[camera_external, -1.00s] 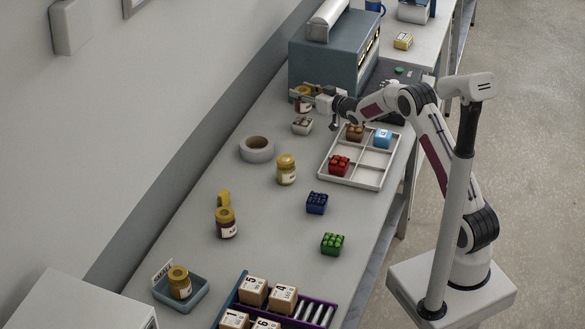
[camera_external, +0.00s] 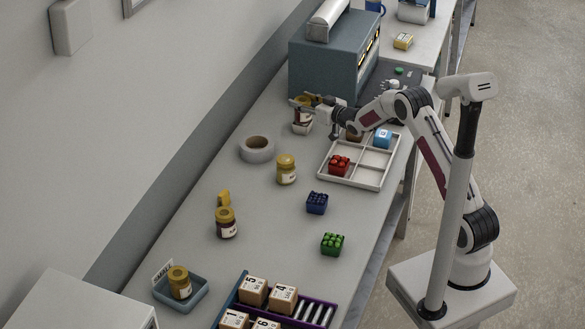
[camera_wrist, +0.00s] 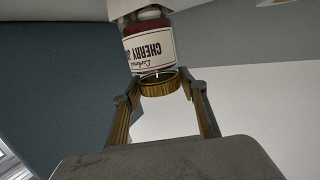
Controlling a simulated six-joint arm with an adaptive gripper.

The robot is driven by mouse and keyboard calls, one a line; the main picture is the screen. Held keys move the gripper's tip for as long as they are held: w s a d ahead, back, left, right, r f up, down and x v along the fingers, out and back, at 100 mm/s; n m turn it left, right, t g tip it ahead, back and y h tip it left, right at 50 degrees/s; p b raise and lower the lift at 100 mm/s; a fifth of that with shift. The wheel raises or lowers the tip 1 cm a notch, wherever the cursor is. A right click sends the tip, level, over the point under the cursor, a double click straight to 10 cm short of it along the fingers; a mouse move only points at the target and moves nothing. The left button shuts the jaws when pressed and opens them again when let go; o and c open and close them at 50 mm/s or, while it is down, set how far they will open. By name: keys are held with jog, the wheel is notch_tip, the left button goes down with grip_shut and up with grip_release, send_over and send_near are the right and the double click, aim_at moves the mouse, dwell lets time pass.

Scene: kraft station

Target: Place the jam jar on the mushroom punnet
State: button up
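The jam jar (camera_external: 302,116) has a gold lid, dark red contents and a white label reading "CHERRY J…" in the wrist view (camera_wrist: 150,50). My gripper (camera_external: 306,101) is at its lid at the far left of the bench, and its two fingers (camera_wrist: 161,88) flank the lid closely. The fingers appear shut on the lid. The mushroom punnet (camera_external: 302,129), small and pale, is directly under the jar, partly hidden by it. The jar looks upright and at the punnet's top; whether its full weight rests there cannot be told.
A blue-grey machine (camera_external: 330,62) stands just behind. A tape roll (camera_external: 257,150) and a white divided tray (camera_external: 347,180) with small punnets are nearer. Other jars (camera_external: 286,170), a blue punnet (camera_external: 316,204) and a green punnet (camera_external: 332,244) stand farther forward.

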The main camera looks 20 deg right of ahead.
jog(key=shift+o, duration=0.6)
jog(key=shift+r, duration=0.2)
jog(key=shift+s, duration=0.1)
jog(key=v, duration=1.1)
jog(key=shift+s+d, duration=0.15)
jog(key=shift+s, duration=0.25)
dwell(0.4)
jog(key=shift+r, duration=0.1)
